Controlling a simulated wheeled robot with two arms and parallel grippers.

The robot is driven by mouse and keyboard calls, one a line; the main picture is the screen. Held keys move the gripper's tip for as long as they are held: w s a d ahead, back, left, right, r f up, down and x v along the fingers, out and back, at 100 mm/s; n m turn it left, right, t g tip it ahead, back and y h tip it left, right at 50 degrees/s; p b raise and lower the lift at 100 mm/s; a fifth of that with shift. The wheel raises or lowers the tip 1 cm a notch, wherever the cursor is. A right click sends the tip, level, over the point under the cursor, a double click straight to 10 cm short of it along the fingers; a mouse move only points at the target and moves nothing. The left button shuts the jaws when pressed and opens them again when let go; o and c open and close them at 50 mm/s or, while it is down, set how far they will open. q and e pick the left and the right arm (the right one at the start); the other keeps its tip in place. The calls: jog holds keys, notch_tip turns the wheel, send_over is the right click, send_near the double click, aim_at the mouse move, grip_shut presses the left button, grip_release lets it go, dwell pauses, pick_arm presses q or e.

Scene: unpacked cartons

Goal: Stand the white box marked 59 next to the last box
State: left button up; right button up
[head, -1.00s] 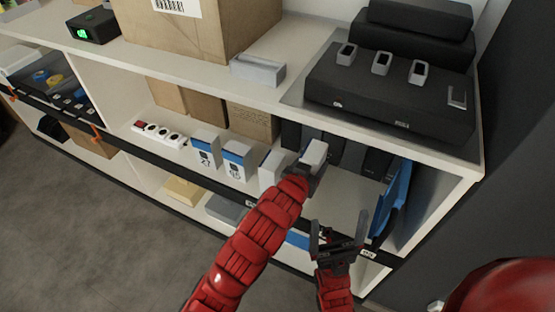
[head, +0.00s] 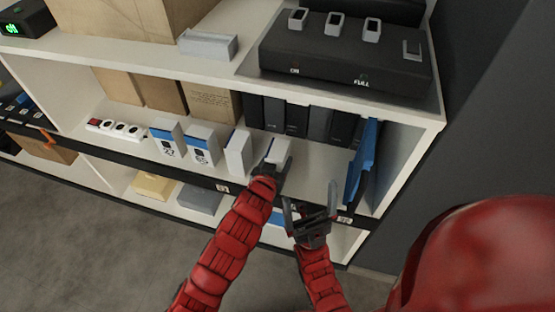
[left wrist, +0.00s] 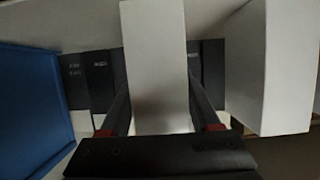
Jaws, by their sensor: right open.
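My left gripper (head: 270,170) is shut on a white box (head: 278,151) at the middle shelf. Its marking does not show. In the left wrist view this box (left wrist: 155,65) is between the two fingers, roughly upright. The last box of the row (head: 239,152), also white, stands just left of it in the head view. In the left wrist view the last box (left wrist: 272,70) is at the right, with a gap between the two. My right gripper (head: 312,212) is open and empty in front of the shelf edge.
Two white-and-blue boxes (head: 202,146) stand further left, beside a power strip (head: 115,128). Dark binders (head: 297,119) stand behind. A blue folder (head: 365,162) leans at the right end. Shelf room is free between the held box and the folder.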

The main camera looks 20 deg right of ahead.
pick_arm(q)
jog(key=o, duration=0.4)
jog(key=shift+r, duration=0.25)
jog(key=p+v, duration=0.4)
jog(key=v, duration=0.8)
jog(key=shift+p, duration=0.3)
jog(key=shift+f, duration=0.1)
